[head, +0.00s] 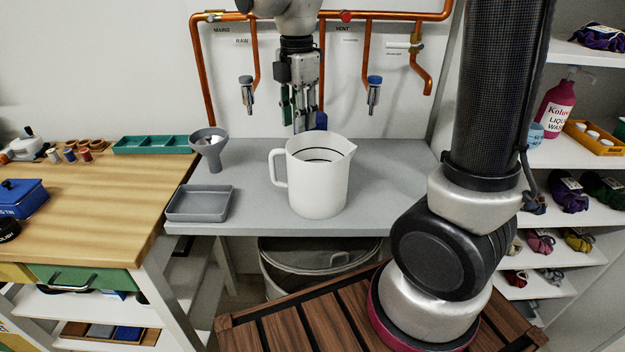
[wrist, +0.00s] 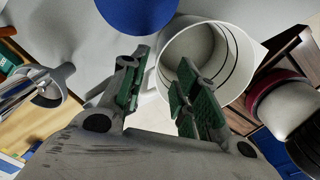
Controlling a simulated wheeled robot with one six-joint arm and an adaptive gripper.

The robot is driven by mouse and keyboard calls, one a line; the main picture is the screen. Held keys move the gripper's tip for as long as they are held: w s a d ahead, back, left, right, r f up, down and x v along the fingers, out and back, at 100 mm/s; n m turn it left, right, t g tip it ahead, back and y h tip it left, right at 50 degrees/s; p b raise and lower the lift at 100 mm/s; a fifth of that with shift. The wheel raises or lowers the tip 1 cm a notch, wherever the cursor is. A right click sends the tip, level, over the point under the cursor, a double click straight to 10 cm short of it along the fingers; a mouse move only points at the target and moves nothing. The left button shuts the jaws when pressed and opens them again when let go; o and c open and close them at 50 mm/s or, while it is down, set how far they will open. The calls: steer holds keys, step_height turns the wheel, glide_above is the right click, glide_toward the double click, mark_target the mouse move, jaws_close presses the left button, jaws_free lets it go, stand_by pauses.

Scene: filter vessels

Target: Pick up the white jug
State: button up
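The white jug (head: 318,180) stands upright on the grey worktop, its handle on the left and spout on the right in the head view. In the wrist view I look into its open top (wrist: 232,62); its handle is not seen there. My gripper (head: 299,122) points down behind and above the jug in the head view, the jug's rim close to its fingertips. In the wrist view my gripper (wrist: 163,62) is open, one finger overlapping the jug's mouth and the other left of its rim. I cannot tell whether they touch the jug.
Copper pipes with taps (head: 374,90) line the wall. The worktop (head: 385,180) right of the jug is clear.

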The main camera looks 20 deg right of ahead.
mark_target(301, 157)
step_height(301, 157, down, 11)
steer(key=shift+d, duration=0.1)
jaws_close()
stand_by(0.4)
